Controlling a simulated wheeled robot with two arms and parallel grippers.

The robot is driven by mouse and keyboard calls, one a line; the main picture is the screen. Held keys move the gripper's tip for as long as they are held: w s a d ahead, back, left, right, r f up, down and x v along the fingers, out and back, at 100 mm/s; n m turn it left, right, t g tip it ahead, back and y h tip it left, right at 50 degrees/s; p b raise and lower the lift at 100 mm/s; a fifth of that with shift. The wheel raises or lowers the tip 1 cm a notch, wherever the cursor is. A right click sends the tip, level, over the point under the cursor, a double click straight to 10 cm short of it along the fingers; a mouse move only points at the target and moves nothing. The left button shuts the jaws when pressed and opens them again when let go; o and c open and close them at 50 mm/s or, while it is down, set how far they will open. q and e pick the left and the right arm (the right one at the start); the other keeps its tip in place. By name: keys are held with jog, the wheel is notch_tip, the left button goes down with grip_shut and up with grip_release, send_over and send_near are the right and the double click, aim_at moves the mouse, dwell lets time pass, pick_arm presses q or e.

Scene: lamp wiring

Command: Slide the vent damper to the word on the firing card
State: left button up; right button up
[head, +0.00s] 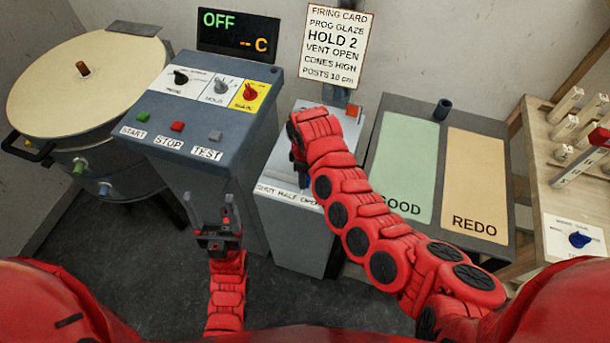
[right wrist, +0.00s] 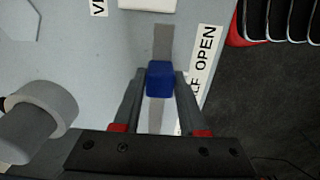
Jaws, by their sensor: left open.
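The firing card (head: 337,45) on the wall reads HOLD 2, VENT OPEN, CONES HIGH. The vent box (head: 300,240) stands below it, with a SHUT HALF OPEN label (head: 288,194) along its front edge. In the right wrist view the blue damper knob (right wrist: 160,79) sits in a straight slot, between the fingertips of my right gripper (right wrist: 160,88), which looks shut on it. The knob appears beside the label (right wrist: 204,52), around the end of HALF and the start of OPEN. My left gripper (head: 214,222) is open and empty.
The kiln (head: 85,85) and control panel (head: 200,108), its display (head: 238,36) reading OFF, stand left. The green GOOD mat (head: 402,160) and tan REDO mat (head: 475,180) lie right. A grey round fitting (right wrist: 40,115) is left of the slot.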

grip_shut()
dwell(1.0)
jog(key=d+p, duration=0.1)
jog(key=s+d+p, duration=0.1)
jog(key=p, duration=0.1)
jog(key=d+p, duration=0.1)
jog(key=p, duration=0.1)
jog(key=shift+s+d+r, duration=0.15)
jog(key=shift+d+r, duration=0.15)
jog(key=shift+d, duration=0.05)
jog(key=shift+d+f+p, duration=0.1)
jog(key=shift+d+p, duration=0.25)
jog(key=shift+p, duration=0.05)
jog(key=shift+d+f, duration=0.1)
jog(key=shift+f, duration=0.05)
